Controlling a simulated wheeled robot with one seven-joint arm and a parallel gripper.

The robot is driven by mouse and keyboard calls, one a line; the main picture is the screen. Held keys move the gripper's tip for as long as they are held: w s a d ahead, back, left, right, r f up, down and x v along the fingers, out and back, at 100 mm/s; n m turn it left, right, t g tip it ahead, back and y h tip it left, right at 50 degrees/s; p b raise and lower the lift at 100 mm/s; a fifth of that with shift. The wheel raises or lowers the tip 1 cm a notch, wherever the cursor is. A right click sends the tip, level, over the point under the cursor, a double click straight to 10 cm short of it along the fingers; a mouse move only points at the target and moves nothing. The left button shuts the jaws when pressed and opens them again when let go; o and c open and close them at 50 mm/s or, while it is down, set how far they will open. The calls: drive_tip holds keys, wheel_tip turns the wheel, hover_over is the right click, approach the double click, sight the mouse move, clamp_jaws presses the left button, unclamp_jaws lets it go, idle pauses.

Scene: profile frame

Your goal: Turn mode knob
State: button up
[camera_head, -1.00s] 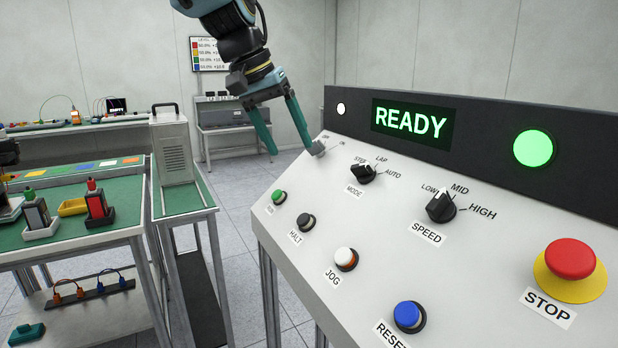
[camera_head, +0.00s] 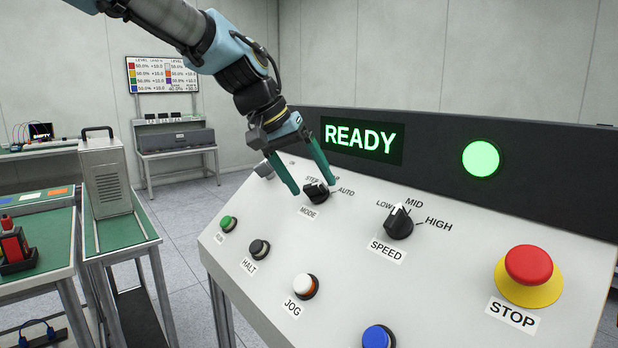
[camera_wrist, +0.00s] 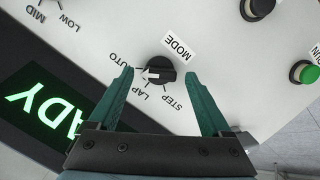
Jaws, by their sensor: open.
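The black MODE knob (camera_head: 316,192) sits on the sloping white panel, with STEP, LAP and AUTO around it. In the wrist view the knob (camera_wrist: 162,70) shows a white mark facing the AUTO and LAP side; I cannot tell exactly which label it points at. My gripper (camera_head: 313,188) is open, its green fingers reaching down at the knob. In the wrist view one fingertip of my gripper (camera_wrist: 159,74) is on each side of the knob, with gaps visible. Depth to the panel is unclear. One finger hides part of the labels in the head view.
The SPEED knob (camera_head: 399,222) is to the right, and the red STOP button (camera_head: 528,265) further right. RUN (camera_head: 228,223), HALT (camera_head: 259,248), JOG (camera_head: 305,286) and a blue button (camera_head: 378,337) line the front. A READY display (camera_head: 362,137) and lit green lamp (camera_head: 481,159) stand behind.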

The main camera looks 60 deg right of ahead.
drive_tip(key=shift+s+d+f, duration=0.1)
drive_tip(key=shift+d+f, duration=0.05)
drive_tip(key=shift+f, duration=0.15)
clamp_jaws()
idle(0.5)
